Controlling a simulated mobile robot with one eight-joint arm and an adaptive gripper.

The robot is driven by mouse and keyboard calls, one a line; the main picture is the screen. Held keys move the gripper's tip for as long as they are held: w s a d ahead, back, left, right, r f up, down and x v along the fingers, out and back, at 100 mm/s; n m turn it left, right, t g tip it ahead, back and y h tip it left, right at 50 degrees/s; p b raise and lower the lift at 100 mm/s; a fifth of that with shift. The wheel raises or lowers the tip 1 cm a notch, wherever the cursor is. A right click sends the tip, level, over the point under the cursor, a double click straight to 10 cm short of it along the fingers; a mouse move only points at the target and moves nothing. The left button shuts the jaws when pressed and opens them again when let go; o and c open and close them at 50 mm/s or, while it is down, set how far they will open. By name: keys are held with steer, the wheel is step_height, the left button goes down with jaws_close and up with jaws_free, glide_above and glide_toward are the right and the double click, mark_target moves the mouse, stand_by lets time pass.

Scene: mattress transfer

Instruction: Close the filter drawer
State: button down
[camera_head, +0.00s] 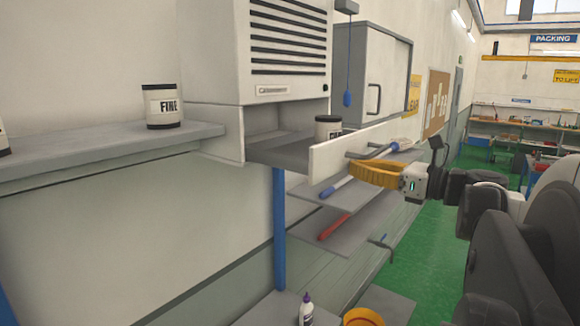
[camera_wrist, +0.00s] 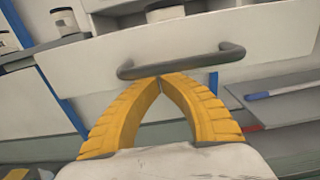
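The filter drawer is pulled out from under the vented white unit (camera_head: 288,50), and its grey inside (camera_head: 280,150) is exposed. Its pale front panel (camera_head: 328,158) carries a grey bar handle (camera_head: 380,150). A white jar with a dark lid (camera_head: 328,122) stands in the drawer, partly hidden by the panel. In the wrist view, the front panel (camera_wrist: 270,35) and bar handle (camera_wrist: 190,64) lie ahead of my gripper (camera_wrist: 160,79). The yellow fingers curve together with their tips meeting at the handle's lower edge. Nothing shows between them. I cannot tell whether the tips touch the handle.
A jar labelled FINE (camera_head: 162,106) stands on the grey ledge (camera_head: 90,150) at left. Below the drawer are a blue post (camera_head: 279,230) and shelves with a blue-handled tool (camera_head: 336,187) and a red-handled one (camera_head: 333,227). Green floor (camera_head: 440,235) is open at right.

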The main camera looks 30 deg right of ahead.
steer(key=b+x, duration=0.1)
steer(key=x, duration=1.6)
steer(key=shift+w+a+r, duration=0.1)
steer(key=shift+w, duration=0.1)
